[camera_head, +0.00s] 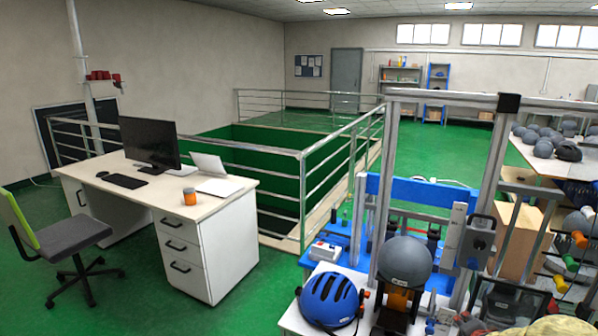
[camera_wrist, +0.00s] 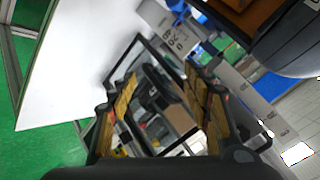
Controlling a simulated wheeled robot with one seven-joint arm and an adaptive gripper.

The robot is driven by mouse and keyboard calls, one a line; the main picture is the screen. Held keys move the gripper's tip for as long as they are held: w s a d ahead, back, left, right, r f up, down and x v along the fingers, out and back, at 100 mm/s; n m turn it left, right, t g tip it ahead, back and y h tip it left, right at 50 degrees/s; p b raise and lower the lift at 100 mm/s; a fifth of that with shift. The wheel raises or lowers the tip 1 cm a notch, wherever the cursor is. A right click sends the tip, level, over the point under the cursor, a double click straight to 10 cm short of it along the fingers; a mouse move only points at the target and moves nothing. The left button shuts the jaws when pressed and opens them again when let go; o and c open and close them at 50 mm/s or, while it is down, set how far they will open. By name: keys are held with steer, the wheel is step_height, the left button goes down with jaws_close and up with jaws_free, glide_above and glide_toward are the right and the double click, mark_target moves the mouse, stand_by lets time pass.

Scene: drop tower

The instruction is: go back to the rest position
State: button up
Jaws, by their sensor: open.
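My gripper (camera_wrist: 163,95) shows in the wrist view with its two yellow-padded fingers spread apart. I see nothing held between them. Beyond the fingers is a dark-framed opening with a black object (camera_wrist: 155,88) inside it, seen at a tilt. I cannot make out my gripper in the head view. A grey dome (camera_head: 405,262) sits on an orange and black stand at the drop tower. A blue helmet (camera_head: 329,299) lies on the white table to its left.
The drop tower's metal frame (camera_head: 495,150) rises at the right. A white surface (camera_wrist: 75,65) fills the wrist view's left side, and a grey rounded object (camera_wrist: 292,45) is close at upper right. A desk (camera_head: 215,212) and chair (camera_head: 65,235) stand left. Railings (camera_head: 302,190) surround a floor opening.

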steer(key=s+a+r+n+g+y+p, duration=0.1)
steer(key=s+a+r+n+g+y, duration=0.1)
steer(key=s+a+r+n, duration=0.45)
steer(key=s+a+r+n+g+y, duration=0.1)
steer(key=s+a+n, duration=0.2)
steer(key=s+a, duration=0.75)
steer(key=s+a+r+n+g+y+p, duration=0.1)
steer(key=s+a+r+n+g+y, duration=0.1)
steer(key=s+a+r+n, duration=0.65)
steer(key=w+a+r+m+t, duration=0.1)
steer(key=a+m+t, duration=0.1)
steer(key=a, duration=0.5)
steer(key=shift+r, duration=0.15)
